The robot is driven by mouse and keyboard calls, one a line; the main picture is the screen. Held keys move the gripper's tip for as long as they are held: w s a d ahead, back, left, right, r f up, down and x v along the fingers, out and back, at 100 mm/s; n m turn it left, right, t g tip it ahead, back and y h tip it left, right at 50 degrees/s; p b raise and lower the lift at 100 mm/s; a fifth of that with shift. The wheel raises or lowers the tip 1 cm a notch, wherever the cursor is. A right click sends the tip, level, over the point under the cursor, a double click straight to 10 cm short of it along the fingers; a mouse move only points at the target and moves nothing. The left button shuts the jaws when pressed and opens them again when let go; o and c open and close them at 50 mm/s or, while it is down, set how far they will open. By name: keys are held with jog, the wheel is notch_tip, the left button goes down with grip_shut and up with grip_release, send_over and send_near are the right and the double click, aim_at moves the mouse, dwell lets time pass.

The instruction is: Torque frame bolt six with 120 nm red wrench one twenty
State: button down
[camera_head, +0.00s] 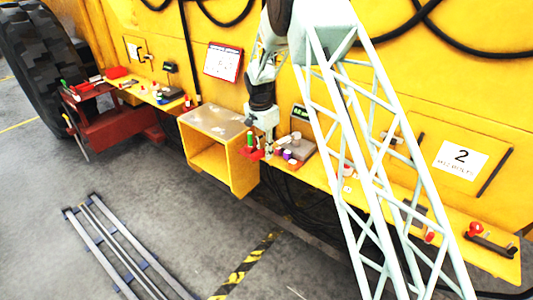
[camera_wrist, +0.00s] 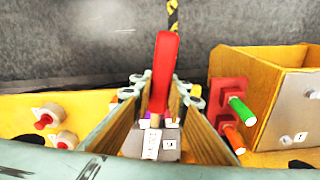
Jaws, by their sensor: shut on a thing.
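My gripper (camera_head: 268,145) is over the yellow ledge, just right of the open yellow box. In the wrist view my gripper (camera_wrist: 167,88) is shut on a red-handled tool, the red wrench (camera_wrist: 164,62), whose handle stands between the fingers. A torque value on it cannot be read. A red holder (camera_wrist: 228,90) beside the gripper carries a green handle (camera_wrist: 241,109) and an orange handle (camera_wrist: 233,137). The green handle (camera_head: 250,139) also shows in the head view. I cannot tell which fastener is frame bolt six.
The yellow box (camera_head: 217,122) stands left of the gripper. A grey device (camera_head: 297,149) with a display sits to the right. Cream discs with red tops (camera_wrist: 66,139) lie on the ledge. Metal rails (camera_head: 118,250) lie on the floor.

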jog(key=shift+w+a+r+m, duration=0.1)
jog(key=shift+w+a+m, duration=0.55)
jog(key=shift+w, duration=0.25)
jog(key=shift+w+a+m, duration=0.55)
jog(key=shift+w+a, duration=0.05)
jog(key=shift+w, duration=0.3)
dwell(1.6)
jog(key=shift+s+d+n+b, duration=0.45)
jog(key=shift+s+d+n, duration=0.35)
jog(key=shift+s, duration=0.3)
jog(key=shift+s+d+n+b, duration=0.4)
jog(key=shift+s+d+n, duration=0.35)
jog(key=shift+s, duration=0.35)
dwell(2.4)
